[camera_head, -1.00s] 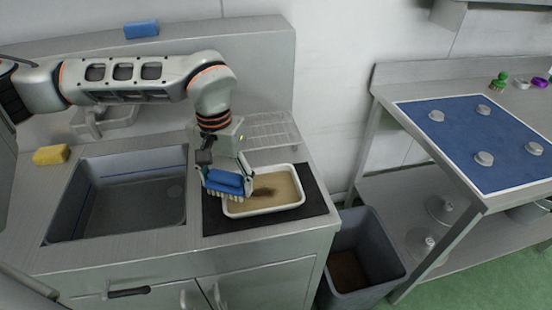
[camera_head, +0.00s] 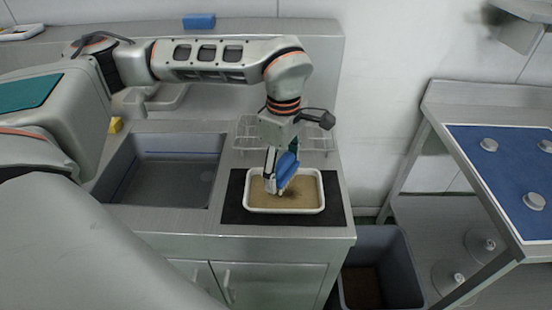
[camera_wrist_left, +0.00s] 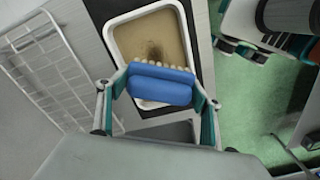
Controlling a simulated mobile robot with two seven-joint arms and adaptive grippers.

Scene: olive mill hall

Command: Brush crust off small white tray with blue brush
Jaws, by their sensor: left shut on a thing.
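The small white tray (camera_head: 318,197) lies on a black mat (camera_head: 232,206) on the counter right of the sink. Its floor is coated in tan crust with a darker brown patch, clearest in the left wrist view (camera_wrist_left: 153,50). My left gripper (camera_head: 277,180) is shut on the blue brush (camera_head: 288,168), which also shows in the left wrist view (camera_wrist_left: 160,84) between the two fingers, pale bristles facing the tray. The brush is over the tray's left-middle part; I cannot tell whether the bristles touch the crust.
A wire rack (camera_head: 309,140) stands behind the tray. The sink (camera_head: 165,175) is to the left, with a yellow sponge (camera_head: 116,125) near it and a blue block (camera_head: 199,21) on the back ledge. A grey bin (camera_head: 399,265) stands below, right of the counter.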

